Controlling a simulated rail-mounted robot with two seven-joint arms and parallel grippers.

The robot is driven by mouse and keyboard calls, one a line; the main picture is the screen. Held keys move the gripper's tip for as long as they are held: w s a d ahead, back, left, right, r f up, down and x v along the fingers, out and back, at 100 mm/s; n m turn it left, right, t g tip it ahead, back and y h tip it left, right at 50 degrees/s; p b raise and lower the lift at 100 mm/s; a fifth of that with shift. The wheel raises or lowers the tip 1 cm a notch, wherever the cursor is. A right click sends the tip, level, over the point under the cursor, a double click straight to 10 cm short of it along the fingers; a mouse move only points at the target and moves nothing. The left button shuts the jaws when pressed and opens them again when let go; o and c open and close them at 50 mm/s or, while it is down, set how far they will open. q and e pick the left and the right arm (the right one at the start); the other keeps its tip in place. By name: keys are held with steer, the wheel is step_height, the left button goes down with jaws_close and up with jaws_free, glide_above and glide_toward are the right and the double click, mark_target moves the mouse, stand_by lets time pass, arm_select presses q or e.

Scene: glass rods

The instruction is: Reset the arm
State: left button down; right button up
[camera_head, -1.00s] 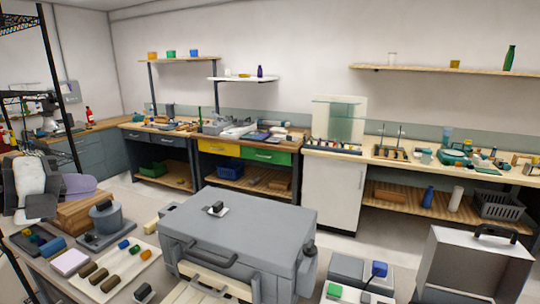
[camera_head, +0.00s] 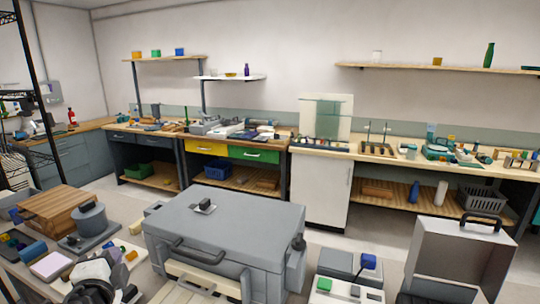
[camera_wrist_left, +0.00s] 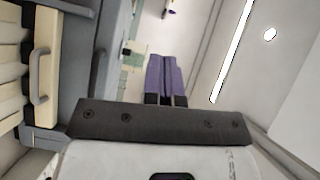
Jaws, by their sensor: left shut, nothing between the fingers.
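My left gripper (camera_wrist_left: 166,80) shows in the left wrist view as two purple fingers side by side, with dark bases. The fingers are closed together and nothing is between them. In the head view my left arm (camera_head: 97,276), white with dark joints, is low at the bottom left, in front of the workbench items. It covers part of the white tray of small rods there, and its fingertips are hard to make out. I cannot tell from the head view whether it touches anything. My right gripper is not in view.
A large grey case (camera_head: 225,235) stands at the centre front. A wooden box (camera_head: 58,207) and a grey round-topped device (camera_head: 90,220) stand at the left. An open silver case (camera_head: 460,262) is at the right. The floor between these and the back counter is clear.

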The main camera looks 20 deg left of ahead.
arm_select(q)
steer(key=s+d+f+n+g+h+b, duration=0.1)
steer(key=s+d+f+g+h, duration=0.1)
steer(key=d+f, duration=0.5)
steer(key=s+d+f+n+g+h+b, duration=0.1)
steer(key=s+d+f+h, duration=0.15)
steer(key=f, duration=0.75)
steer(key=s+d+f+n+g+h, duration=0.1)
steer(key=d+f+g+h, duration=0.1)
steer(key=d+f, duration=0.5)
steer(key=s+d+f+n+g+h+b, duration=0.25)
steer(key=s+d+f, duration=0.25)
steer(key=s+f, duration=0.4)
steer(key=s+d+f+n+g+h+b, duration=0.1)
steer(key=s+d+f+n+g+h, duration=0.15)
steer(key=s+d+f, duration=0.55)
steer(key=a+r+m+p, duration=0.1)
steer(key=a+r+p, duration=0.2)
steer(key=r+p, duration=3.2)
steer(key=p, duration=0.3)
steer(key=shift+a+r, duration=0.15)
steer(key=shift+r, duration=0.15)
steer(key=shift+y, duration=0.25)
